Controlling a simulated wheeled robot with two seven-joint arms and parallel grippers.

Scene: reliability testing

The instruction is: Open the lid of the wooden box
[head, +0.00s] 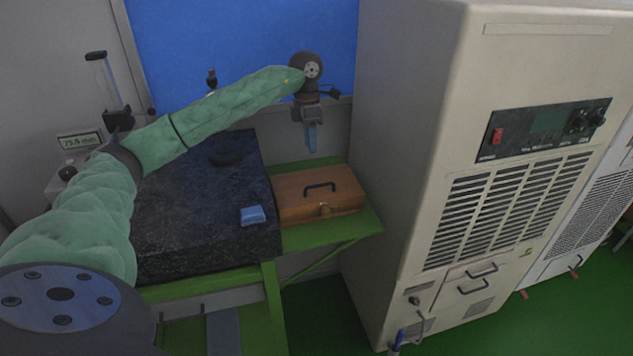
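The wooden box (337,197) sits on a green shelf beside the dark stone slab. Its lid is shut, with a black handle (319,188) on top and a small light-coloured latch or knob (325,210) at the front. My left arm reaches in from the left in a green sleeve. My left gripper (311,141) hangs above and behind the box, pointing down, apart from it. Its blue fingers overlap from this angle, so whether they are open cannot be told. My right gripper is not in view.
The dark stone slab (190,232) on a green stand holds a small blue block (252,215). A gauge stand (112,95) with a display is at the left. A tall beige cabinet (420,130) stands close on the box's right. Space above the box is free.

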